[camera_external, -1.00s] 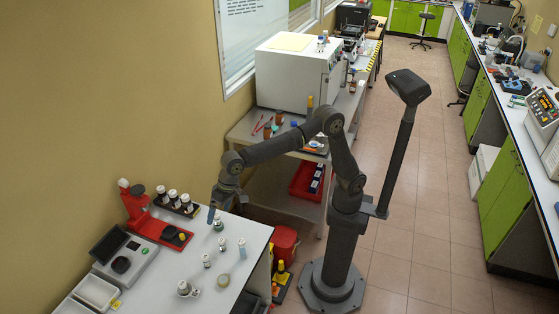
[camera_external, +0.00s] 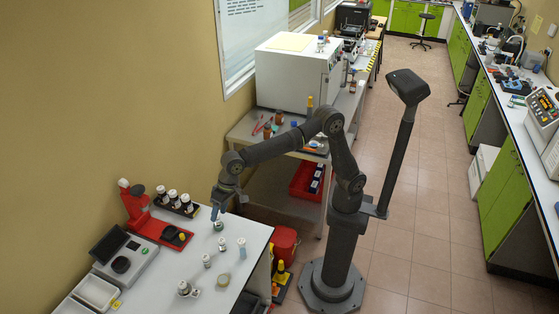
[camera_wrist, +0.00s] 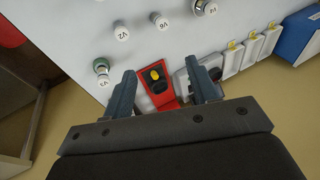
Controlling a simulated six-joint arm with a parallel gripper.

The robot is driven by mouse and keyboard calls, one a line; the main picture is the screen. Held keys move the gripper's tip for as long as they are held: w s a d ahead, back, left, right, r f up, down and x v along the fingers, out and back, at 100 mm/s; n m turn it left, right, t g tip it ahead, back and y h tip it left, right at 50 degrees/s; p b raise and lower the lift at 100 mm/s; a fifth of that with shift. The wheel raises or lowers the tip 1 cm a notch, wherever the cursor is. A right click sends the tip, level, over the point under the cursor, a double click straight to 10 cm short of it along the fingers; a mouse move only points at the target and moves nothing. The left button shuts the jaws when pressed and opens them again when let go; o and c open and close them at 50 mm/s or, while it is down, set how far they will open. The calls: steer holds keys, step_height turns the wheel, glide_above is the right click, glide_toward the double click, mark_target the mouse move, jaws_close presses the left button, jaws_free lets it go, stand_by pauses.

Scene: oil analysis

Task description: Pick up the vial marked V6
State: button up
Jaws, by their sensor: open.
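The vial marked V6 (camera_wrist: 160,22) is a small white-capped vial in the upper middle of the wrist view. It stands on the white bench top, clear of its neighbours. My gripper (camera_wrist: 161,68) is open and empty, with its two blue-grey fingers below V6 in the picture. In the external view my gripper (camera_external: 214,211) hangs over the far end of the bench, near a green-banded vial (camera_external: 218,225). Several white-capped vials stand there, but their labels are too small to tell which is V6.
In the wrist view, V2 (camera_wrist: 121,32) stands left of V6, and a green-banded vial (camera_wrist: 102,68) is by my left finger. Another vial (camera_wrist: 205,8) is at upper right. A red device (camera_wrist: 157,92) shows between my fingers. Trays (camera_wrist: 251,50) lie right.

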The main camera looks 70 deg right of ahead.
steer(key=n+g+h, duration=0.2)
steer(key=n+h, duration=0.2)
steer(key=n, duration=1.5)
glide_above(207, 262)
steer(key=w+d, duration=0.2)
step_height(207, 262, down, 8)
steer(key=f, duration=1.1)
steer(key=shift+s+a+f, duration=0.1)
steer(key=shift+a+f, duration=0.1)
steer(key=shift+f, duration=0.1)
steer(key=shift+s+a+f, duration=0.15)
steer(key=shift+f, duration=1.2)
steer(key=shift+s+a+f, duration=0.1)
steer(key=shift+f, duration=1.2)
steer(key=c, duration=1.1)
